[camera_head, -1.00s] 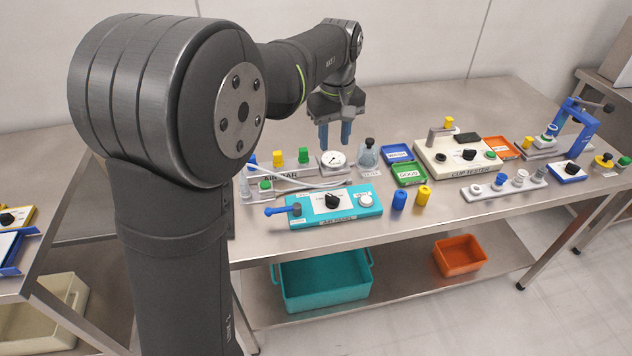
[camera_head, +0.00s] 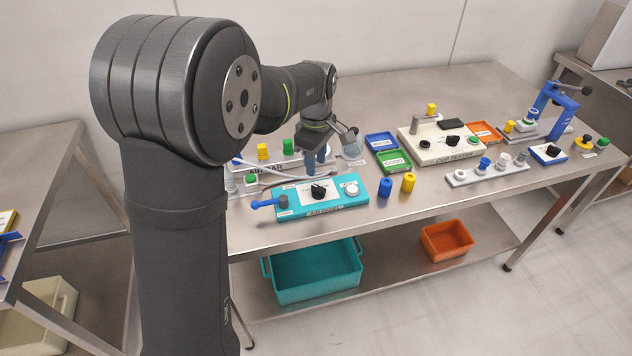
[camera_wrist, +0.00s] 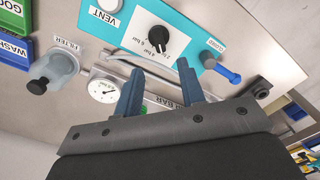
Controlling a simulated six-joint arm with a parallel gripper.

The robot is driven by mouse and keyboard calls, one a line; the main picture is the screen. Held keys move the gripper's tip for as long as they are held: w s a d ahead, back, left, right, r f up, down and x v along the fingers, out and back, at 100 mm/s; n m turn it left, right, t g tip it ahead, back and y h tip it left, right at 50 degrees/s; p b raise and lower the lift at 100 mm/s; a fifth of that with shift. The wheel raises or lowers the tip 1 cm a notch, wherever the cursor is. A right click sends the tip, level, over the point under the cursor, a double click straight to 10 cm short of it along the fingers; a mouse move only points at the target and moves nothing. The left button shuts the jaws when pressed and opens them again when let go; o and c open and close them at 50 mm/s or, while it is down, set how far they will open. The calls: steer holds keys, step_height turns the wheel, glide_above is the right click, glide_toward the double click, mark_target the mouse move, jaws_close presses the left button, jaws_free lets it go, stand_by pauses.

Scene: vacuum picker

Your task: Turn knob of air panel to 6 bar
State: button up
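The air panel is a teal box (camera_head: 354,187) on the table, with a black knob (camera_head: 319,190) on a white plate near its middle. In the wrist view the knob (camera_wrist: 158,38) is upper centre, with small bar labels beside it. I cannot read for certain which mark it points at. My gripper (camera_head: 317,162) has two blue fingers just behind the panel, over the air bar. In the wrist view the gripper (camera_wrist: 160,88) is open and empty. Its fingertips are apart from the knob.
The panel carries a blue lever (camera_wrist: 222,70) labelled closed and a white vent button (camera_wrist: 108,5). A gauge (camera_wrist: 102,90) and filter (camera_wrist: 58,68) stand near the fingers. Blue (camera_head: 385,188) and yellow (camera_head: 408,183) cylinders stand right of the panel. The table's front strip is clear.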

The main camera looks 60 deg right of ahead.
mark_target(316, 186)
step_height(316, 186, down, 8)
steer(key=shift+c, duration=0.5)
jaws_close()
